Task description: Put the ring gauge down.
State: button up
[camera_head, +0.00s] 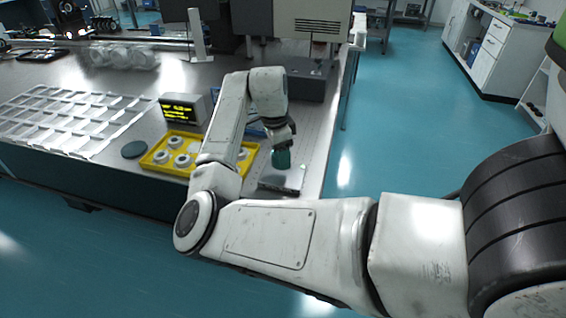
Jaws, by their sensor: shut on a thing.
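My gripper (281,160) hangs at the end of my arm, pointing down over the right end of the optical table (312,150). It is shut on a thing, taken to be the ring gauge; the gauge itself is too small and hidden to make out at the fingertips. Just below the gripper is a flat grey plate with a dark front edge (287,181) near the table's edge. I cannot tell whether the held thing touches it. Several white ring-shaped parts (182,160) sit in a yellow tray (150,166) left of the gripper, partly hidden by my arm.
A display box with yellow text (184,109) stands behind the tray. A dark green disc (134,149) lies left of the tray. A white compartment grid (70,118) covers the table's left. A grey machine (305,80) stands behind the gripper.

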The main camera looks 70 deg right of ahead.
jog(key=shift+s+d+f, duration=0.15)
jog(key=shift+d+f, duration=0.05)
jog(key=shift+f, duration=0.8)
jog(key=shift+s+d+f, duration=0.1)
jog(key=shift+d+f, duration=0.05)
jog(key=shift+f, duration=0.85)
jog(key=shift+f, duration=0.2)
jog(key=o, duration=1.2)
jog(key=shift+r, duration=0.1)
jog(key=r, duration=0.8)
jog(key=w+a+r, duration=0.1)
jog(key=r, duration=0.3)
jog(key=shift+w+r, duration=0.1)
